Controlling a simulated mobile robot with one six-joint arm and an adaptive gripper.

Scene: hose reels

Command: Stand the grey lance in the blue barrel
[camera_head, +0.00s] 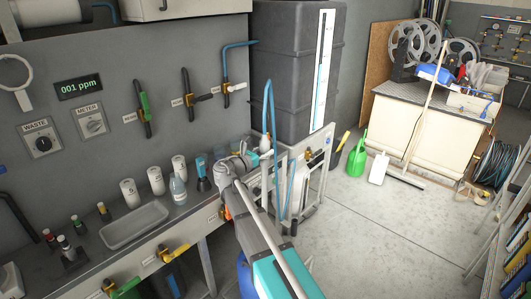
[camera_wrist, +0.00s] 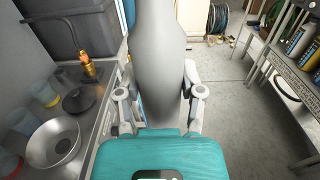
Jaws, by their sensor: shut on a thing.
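In the wrist view, my gripper (camera_wrist: 160,98) has its two fingers on either side of a smooth, tapered grey body, which I take to be the grey lance (camera_wrist: 158,45). It fills the middle of the picture and its far end runs out at the top edge. In the head view, my arm reaches from the bottom edge to the end of the bench and hides most of the grip. A blue rounded surface (camera_head: 244,276) shows low beside my arm. It may be the blue barrel, but its rim and opening are hidden.
The wall bench (camera_head: 160,228) runs along the left. A tall dark tank (camera_head: 285,70) with a white gauge strip stands beyond it, beside a metal frame (camera_head: 321,172). A green can (camera_head: 358,155) stands on the floor. Shelving (camera_head: 510,220) is at right; the floor between is open.

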